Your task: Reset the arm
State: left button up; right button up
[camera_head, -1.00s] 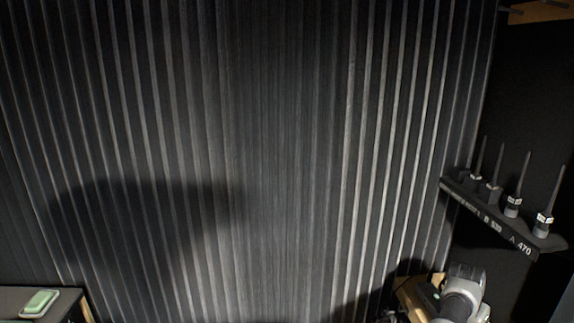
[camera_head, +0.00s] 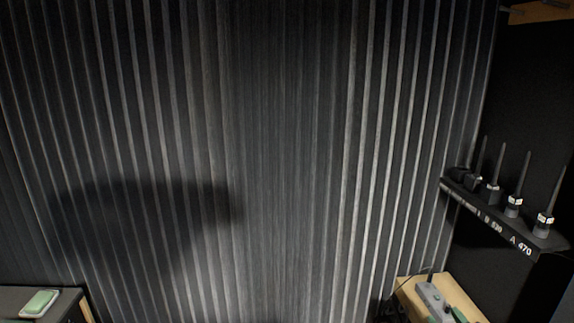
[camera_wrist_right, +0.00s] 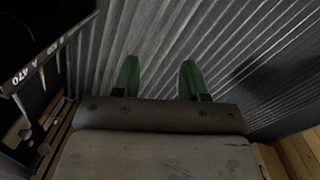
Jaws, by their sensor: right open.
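In the right wrist view my right gripper (camera_wrist_right: 158,75) shows two green fingers spread apart with nothing between them. Behind the fingers is the ribbed grey wall. In the head view only a green tip (camera_head: 456,314) that looks like part of my right gripper shows at the bottom right edge, by the wooden surface. My left gripper is in neither view.
A dark shelf (camera_head: 510,230) with several black antenna devices juts out at the right. Below it, a grey device (camera_head: 432,298) lies on a wooden surface (camera_head: 462,290). The ribbed wall (camera_head: 270,150) fills the middle.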

jog(key=s+a+f+g+y, duration=0.2)
jog(key=s+a+f+g, duration=0.7)
jog(key=s, duration=0.3)
jog(key=s+a+f+m+g+h, duration=0.25)
jog(key=s+g, duration=0.25)
jog(key=s, duration=1.2)
notch_tip(320, 180, down, 26)
jog(key=g+b, duration=0.1)
jog(key=s+d+f+g+b, duration=0.1)
jog(key=s+d+f, duration=0.1)
jog(key=s+f, duration=1.4)
notch_tip(320, 180, down, 3)
jog(key=shift+d+f+g, duration=0.1)
jog(key=shift+d+g, duration=0.15)
jog(key=shift+g, duration=0.15)
